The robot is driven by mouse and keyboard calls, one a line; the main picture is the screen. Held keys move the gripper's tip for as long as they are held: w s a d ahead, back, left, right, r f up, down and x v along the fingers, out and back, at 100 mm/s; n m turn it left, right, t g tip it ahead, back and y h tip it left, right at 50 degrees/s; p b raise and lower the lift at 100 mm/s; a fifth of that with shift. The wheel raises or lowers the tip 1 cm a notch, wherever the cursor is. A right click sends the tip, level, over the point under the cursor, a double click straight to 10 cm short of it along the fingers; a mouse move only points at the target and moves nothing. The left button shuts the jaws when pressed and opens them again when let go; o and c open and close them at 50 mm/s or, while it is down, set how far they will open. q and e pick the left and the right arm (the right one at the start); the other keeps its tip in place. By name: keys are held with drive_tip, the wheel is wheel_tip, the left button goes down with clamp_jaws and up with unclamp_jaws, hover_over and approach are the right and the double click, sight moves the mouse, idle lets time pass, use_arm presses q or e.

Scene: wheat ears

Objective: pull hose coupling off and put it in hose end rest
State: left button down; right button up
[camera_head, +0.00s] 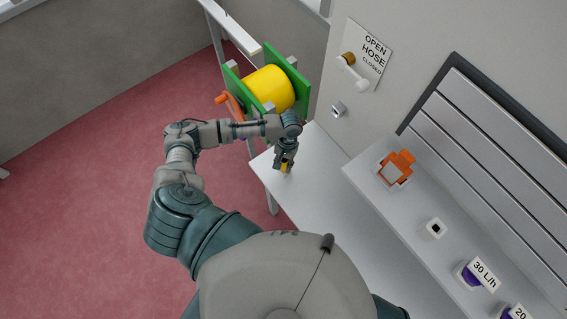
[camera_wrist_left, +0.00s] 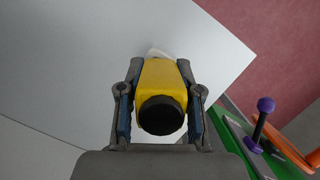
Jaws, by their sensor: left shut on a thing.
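A yellow hose coupling with a round black end (camera_wrist_left: 160,105) sits between the fingers of my left gripper (camera_wrist_left: 158,112), which is shut on its sides. In the head view my left gripper (camera_head: 285,160) points down over the white tabletop's left part, with a bit of the yellow coupling (camera_head: 284,168) showing below it. In the wrist view a small white piece (camera_wrist_left: 158,53) shows just behind the coupling; I cannot tell whether they touch. A small grey-white fitting (camera_head: 338,109) is on the wall; I cannot tell whether it is the hose end rest. My right gripper is not in view.
A yellow reel (camera_head: 267,90) between green side plates stands behind the arm, with an orange crank (camera_head: 222,98). A white lever (camera_head: 352,72) is beside the open/closed sign (camera_head: 366,55). An orange block (camera_head: 397,167) sits on the right shelf. The white tabletop (camera_head: 320,190) has clear room.

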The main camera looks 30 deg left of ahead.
use_arm(q)
drive_tip(key=shift+f, duration=0.3)
drive_tip(key=c, duration=0.8)
unclamp_jaws()
drive_tip(key=shift+o, duration=0.5)
drive_tip(key=shift+a+f, duration=0.1)
drive_tip(key=v, duration=1.2)
drive_tip(key=shift+f, duration=0.1)
